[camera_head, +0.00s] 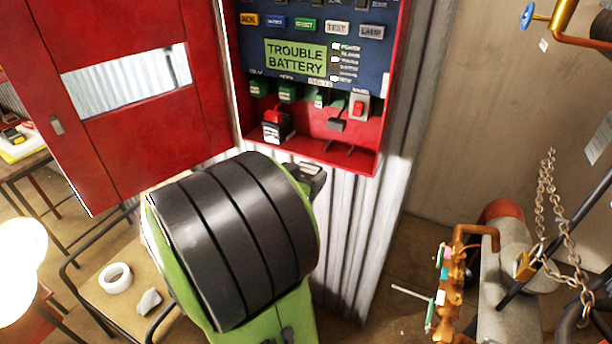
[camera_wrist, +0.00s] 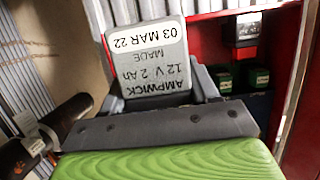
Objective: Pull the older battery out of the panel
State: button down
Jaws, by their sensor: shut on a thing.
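My gripper (camera_wrist: 160,104) is shut on a grey battery, the held battery (camera_wrist: 155,58). Its label reads upside down in the wrist view: AMPWICK, 12 V 2 Ah, made 03 MAR 22. In the head view the held battery (camera_head: 312,170) shows only in part, past my arm, outside and just below the open red panel (camera_head: 385,100). Another battery (camera_head: 279,129) stands at the left of the panel's bottom shelf, with a red piece on top. Its label is not readable. To its right, a dark connector (camera_head: 337,124) hangs above a bare stretch of shelf.
The panel's red door (camera_head: 140,90) stands open at left. A chair (camera_head: 130,290) holds a white tape roll (camera_head: 115,276) and a grey lump. Pipes with a chain (camera_head: 548,200) and padlock stand at right. The floor between panel and pipes looks mostly clear.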

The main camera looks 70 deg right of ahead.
jog(key=a+b, duration=0.4)
jog(key=a, duration=0.4)
jog(key=shift+w, duration=0.35)
dwell(0.5)
